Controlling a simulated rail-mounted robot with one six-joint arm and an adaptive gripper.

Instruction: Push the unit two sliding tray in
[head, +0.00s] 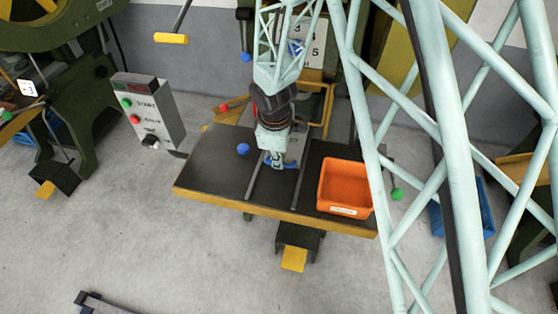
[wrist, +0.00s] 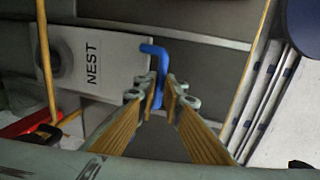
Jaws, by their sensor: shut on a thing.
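The sliding tray is a light grey plate marked NEST (wrist: 110,48) in the wrist view; it also shows behind my gripper in the head view (head: 294,150), on the dark bench between two rails. A bent blue handle (wrist: 152,50) stands at the plate's edge. My gripper (wrist: 166,94) is shut on the blue handle, whose lower part runs down between the fingertips. In the head view my gripper (head: 279,163) is low over the bench, and part of the handle shows beside it. My wrist hides part of the tray and the machine behind.
The dark bench (head: 215,165) has a yellow front edge. An orange bin (head: 345,211) sits on its right side. A control box (head: 150,112) with green and red buttons stands to the left. A blue ball knob (head: 243,148) shows left of my gripper.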

